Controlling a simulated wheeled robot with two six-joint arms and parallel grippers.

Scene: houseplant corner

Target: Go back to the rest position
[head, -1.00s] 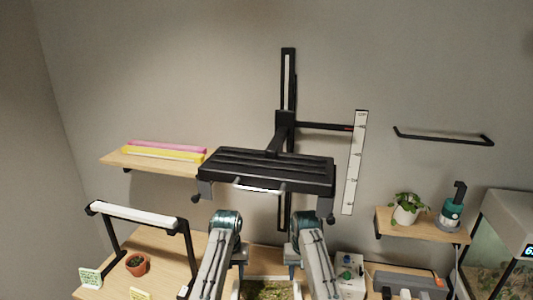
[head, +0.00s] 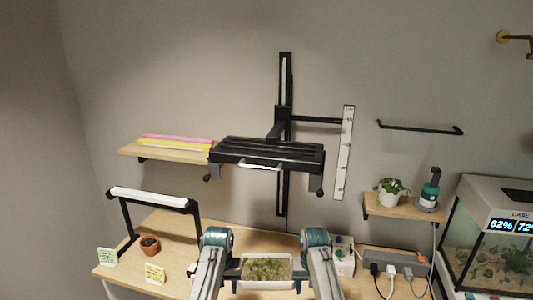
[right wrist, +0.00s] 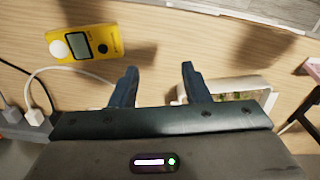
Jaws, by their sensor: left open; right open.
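My two arms rise from the bottom of the head view, with teal joints near the desk's front. My left gripper (head: 236,272) shows only partly, just left of the white planter, and looks empty. My right gripper (head: 299,272) is at the planter's right side. In the right wrist view, my right gripper (right wrist: 159,80) is open, with its two dark fingers apart and nothing between them, above the wooden desk. The fingertips of both grippers are hard to make out in the head view.
The white planter (head: 266,286) sits between my arms. A black lamp fixture (head: 268,154) hangs on a wall rail above. A white light bar (head: 148,199) and a terracotta pot (head: 149,248) stand left. A power strip (head: 395,262) and glass terrarium (head: 490,245) are right. A yellow meter (right wrist: 86,44) lies on the desk.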

